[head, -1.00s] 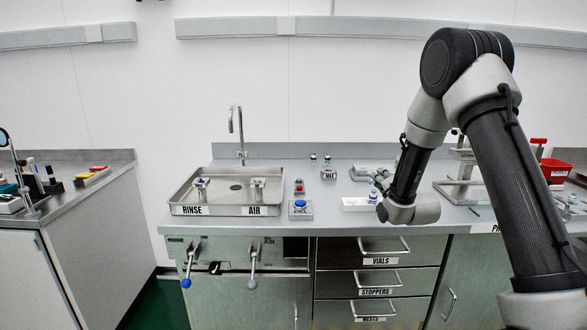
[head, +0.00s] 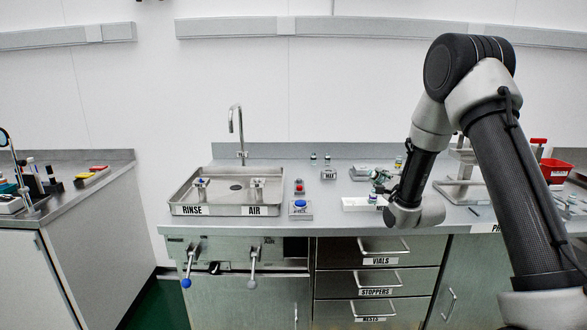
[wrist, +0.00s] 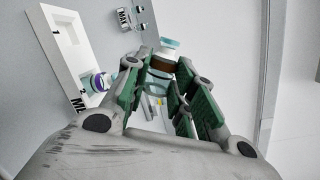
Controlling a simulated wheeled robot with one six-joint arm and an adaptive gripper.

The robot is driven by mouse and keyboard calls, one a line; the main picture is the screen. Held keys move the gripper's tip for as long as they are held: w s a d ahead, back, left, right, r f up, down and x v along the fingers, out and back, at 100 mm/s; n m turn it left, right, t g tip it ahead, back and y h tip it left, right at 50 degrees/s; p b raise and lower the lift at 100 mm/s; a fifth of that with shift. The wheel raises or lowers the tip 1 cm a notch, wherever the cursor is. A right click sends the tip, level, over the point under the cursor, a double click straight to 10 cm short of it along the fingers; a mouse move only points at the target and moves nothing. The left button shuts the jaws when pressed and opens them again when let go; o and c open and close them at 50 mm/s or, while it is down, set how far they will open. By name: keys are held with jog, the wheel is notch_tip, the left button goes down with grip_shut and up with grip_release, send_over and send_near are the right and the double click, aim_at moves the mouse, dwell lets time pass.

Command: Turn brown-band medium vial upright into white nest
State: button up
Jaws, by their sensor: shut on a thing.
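The brown-band vial (wrist: 162,65) is between the green-padded fingers of my gripper (wrist: 166,92) in the wrist view. Its pale blue end sticks out past the fingertips, and its lower part is partly hidden by the pads. Whether it is upright I cannot tell. The white nest (wrist: 62,48) lies to the left of the fingers, with sockets marked 1 and 2. A purple-topped vial (wrist: 97,82) stands at socket 2. In the head view my gripper (head: 380,180) is just above and behind the right end of the white nest (head: 352,203).
Two small vials (head: 314,157) stand at the back behind a MAX label block (head: 328,175). The sink tray (head: 238,190) is to the left, with a blue button box (head: 300,208) beside it. A metal stand (head: 462,185) and red bin (head: 555,170) are to the right.

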jog(key=n, duration=0.9)
jog(key=shift+n+h, duration=0.3)
jog(key=shift+n, duration=1)
jog(key=n, duration=0.2)
jog(key=shift+n, duration=0.4)
jog(key=n, duration=0.3)
jog(key=shift+n, duration=0.3)
jog(key=n, duration=0.4)
jog(key=shift+n, duration=0.7)
